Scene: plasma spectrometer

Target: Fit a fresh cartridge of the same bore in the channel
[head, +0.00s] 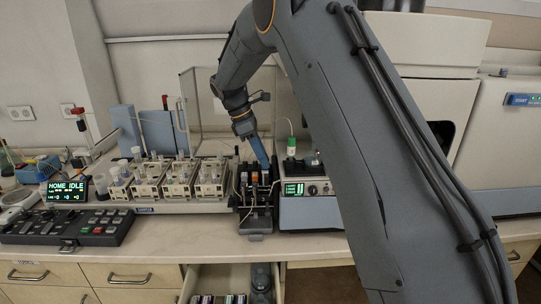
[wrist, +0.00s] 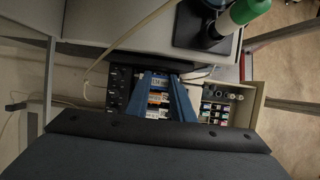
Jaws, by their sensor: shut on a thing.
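The pump block (head: 256,222) is a dark unit at the bench front with several channels side by side. My gripper (head: 265,165) reaches down to the top of it with blue fingers. In the wrist view the fingers (wrist: 160,76) are shut on a cartridge (wrist: 159,83) with a pale label, at the row of channels. Other cartridges with orange and white labels (wrist: 155,99) show between the fingers, nearer the camera. The held cartridge's lower part is hidden, so I cannot tell how it sits in its channel. Its bore marking is too small to read.
An open drawer (head: 190,284) below the pump holds several cartridges (head: 222,299); it also shows in the wrist view (wrist: 257,99). A rack of vials (head: 168,181) stands left of the pump. A box with a green display (head: 308,190) and a green-capped bottle (head: 291,146) stand right.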

